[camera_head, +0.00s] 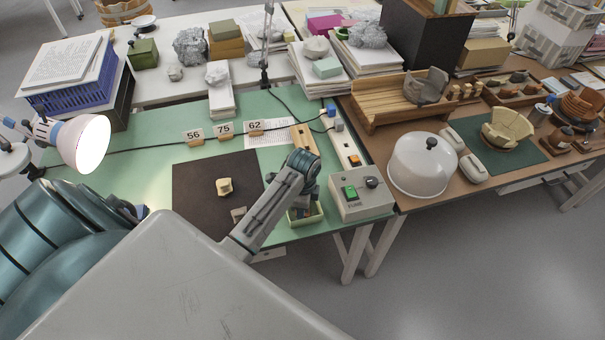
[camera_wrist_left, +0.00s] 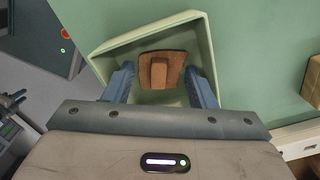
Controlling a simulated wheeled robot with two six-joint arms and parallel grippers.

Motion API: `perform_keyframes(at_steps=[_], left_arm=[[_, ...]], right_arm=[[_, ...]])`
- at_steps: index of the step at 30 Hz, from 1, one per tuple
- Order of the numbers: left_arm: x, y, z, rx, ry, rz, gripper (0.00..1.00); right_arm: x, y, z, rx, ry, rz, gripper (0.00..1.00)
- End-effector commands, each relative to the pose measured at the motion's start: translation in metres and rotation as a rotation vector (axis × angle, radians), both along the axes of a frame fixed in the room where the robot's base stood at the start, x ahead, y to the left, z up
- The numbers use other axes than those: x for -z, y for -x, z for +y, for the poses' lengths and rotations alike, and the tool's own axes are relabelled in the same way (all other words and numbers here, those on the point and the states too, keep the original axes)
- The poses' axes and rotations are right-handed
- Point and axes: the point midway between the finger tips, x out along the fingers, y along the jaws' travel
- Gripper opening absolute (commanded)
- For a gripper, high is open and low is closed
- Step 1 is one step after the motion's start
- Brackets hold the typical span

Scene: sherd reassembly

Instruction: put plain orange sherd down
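The plain orange sherd (camera_wrist_left: 162,70) shows in the left wrist view inside a pale green open box (camera_wrist_left: 203,32), with a raised strip down its middle. My left gripper (camera_wrist_left: 160,75) points down into this box, its two blue-grey fingers set wide apart on either side of the sherd. It looks open, with the sherd lying on the box floor; whether a finger touches it is hard to tell. In the head view the green box (camera_head: 317,213) sits at the table's front edge, mostly behind my left wrist, and the sherd is hidden.
A grey control box (camera_head: 360,205) with a green button stands just right of the box. A dark mat (camera_head: 195,205) to the left holds a yellowish sherd (camera_head: 224,187). A lit lamp (camera_head: 82,142) is at far left. A white dome (camera_head: 422,165) stands on the brown table.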

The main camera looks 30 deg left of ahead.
Motion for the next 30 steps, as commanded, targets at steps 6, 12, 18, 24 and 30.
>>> perform_keyframes(at_steps=[6,12,18,24,30], left_arm=[[0.000,0.000,0.000,0.000,0.000,0.000,0.51],[-0.015,-0.001,0.000,0.000,-0.001,-0.004,0.51],[-0.058,-0.002,-0.001,0.000,-0.001,-0.007,0.51],[-0.111,-0.001,-0.001,-0.001,-0.001,-0.002,0.51],[-0.127,0.000,-0.002,-0.001,0.000,0.001,0.51]], right_arm=[[0.000,0.000,-0.005,-0.001,0.005,0.000,0.36],[0.004,0.000,-0.007,-0.002,0.007,0.000,0.36],[0.009,0.000,-0.007,-0.002,0.007,0.000,0.36],[-0.009,0.000,-0.005,-0.001,0.006,0.001,0.36],[-0.028,0.000,-0.003,-0.001,0.003,0.001,0.36]])
